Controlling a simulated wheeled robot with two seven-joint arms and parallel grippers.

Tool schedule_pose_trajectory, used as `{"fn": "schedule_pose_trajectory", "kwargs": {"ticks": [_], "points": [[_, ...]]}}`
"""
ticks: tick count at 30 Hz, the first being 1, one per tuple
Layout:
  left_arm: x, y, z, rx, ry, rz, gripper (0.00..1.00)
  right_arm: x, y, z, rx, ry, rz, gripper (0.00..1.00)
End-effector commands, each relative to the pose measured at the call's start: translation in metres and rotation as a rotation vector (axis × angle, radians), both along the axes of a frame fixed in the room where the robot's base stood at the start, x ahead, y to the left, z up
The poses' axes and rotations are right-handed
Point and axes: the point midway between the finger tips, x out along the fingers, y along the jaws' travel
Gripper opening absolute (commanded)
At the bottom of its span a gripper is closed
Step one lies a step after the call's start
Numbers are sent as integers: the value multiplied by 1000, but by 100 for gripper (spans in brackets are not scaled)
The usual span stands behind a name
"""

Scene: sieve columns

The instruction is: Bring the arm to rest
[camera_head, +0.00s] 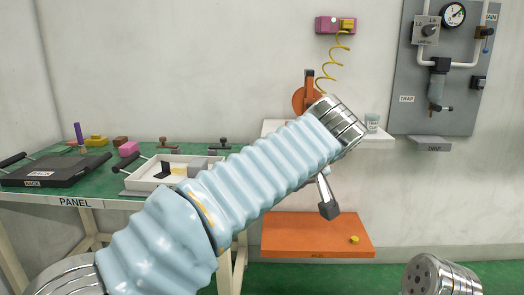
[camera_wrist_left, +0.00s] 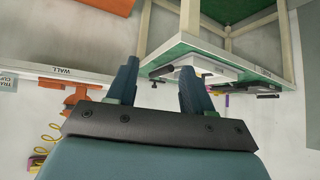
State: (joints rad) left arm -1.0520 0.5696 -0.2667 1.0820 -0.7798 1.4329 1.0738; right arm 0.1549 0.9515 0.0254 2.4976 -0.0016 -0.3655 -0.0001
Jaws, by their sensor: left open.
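My left arm (camera_head: 265,160), in a pale blue ribbed sleeve, comes in from the lower left in the head view and reaches up across the middle. A dark-tipped part of my left gripper (camera_head: 328,205) shows below the arm; the rest is hidden behind it. In the left wrist view, the two fingers of my left gripper (camera_wrist_left: 158,75) stand apart with nothing between them. A metal end of what looks like my right arm (camera_head: 440,276) shows at the bottom right; no right gripper is visible.
The green panel table (camera_head: 68,200) holds a black rack (camera_head: 52,170), a white tray (camera_head: 150,181) and small blocks. A white wall shelf (camera_head: 378,137) is partly behind my arm. An orange board (camera_head: 315,236) lies low. A grey gauge panel (camera_head: 400,75) hangs right.

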Motion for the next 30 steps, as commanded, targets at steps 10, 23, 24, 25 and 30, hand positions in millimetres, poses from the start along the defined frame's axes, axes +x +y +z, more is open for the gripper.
{"fn": "schedule_pose_trajectory", "kwargs": {"ticks": [10,23,24,25,30], "points": [[33,0,-82,38,122,-117,51,0,0,0,0,1,-1,43],[46,41,-337,-63,466,-382,51,0,0,0,0,1,-1,43],[38,48,-366,-94,498,-404,51,0,0,0,0,1,-1,43],[31,55,-387,-121,522,-416,51,0,0,0,0,1,-1,43],[-32,90,-496,-298,619,-445,51,0,0,0,0,1,-1,43]]}}
